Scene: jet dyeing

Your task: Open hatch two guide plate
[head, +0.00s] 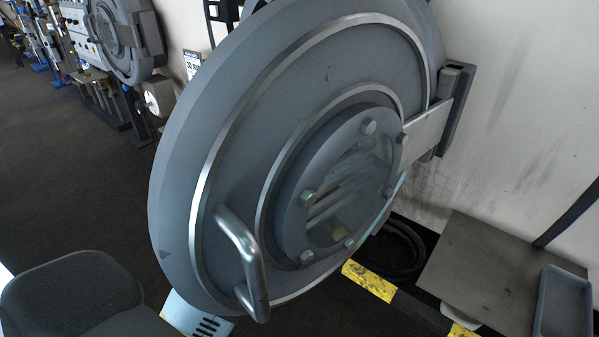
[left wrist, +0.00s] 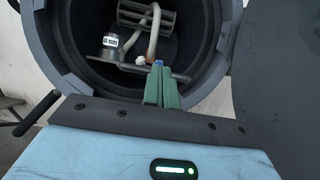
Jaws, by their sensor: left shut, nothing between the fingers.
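The large round grey hatch door (head: 240,110) fills the middle of the head view. It has a bolted round window (head: 345,190) and a bent metal handle (head: 245,262). In the left wrist view, the round hatch opening (left wrist: 67,45) is uncovered and its inside is dark. Inside are a slotted grey part (left wrist: 160,17), a pale curved tube (left wrist: 155,36) and a labelled grey cylinder (left wrist: 110,46). I cannot tell which part is the guide plate. My left gripper (left wrist: 158,68) has green fingers, shut and empty, pointing into the opening in front of a thin bar. My right gripper is not in view.
A hinge bracket (head: 450,110) joins the door to the machine on the right. A flat brown-grey platform (head: 480,275), a grey tray (head: 565,305) and a yellow-black bar (head: 370,282) lie at lower right. Another round hatch (head: 115,40) stands at far left. Dark floor (head: 70,160) is clear at left.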

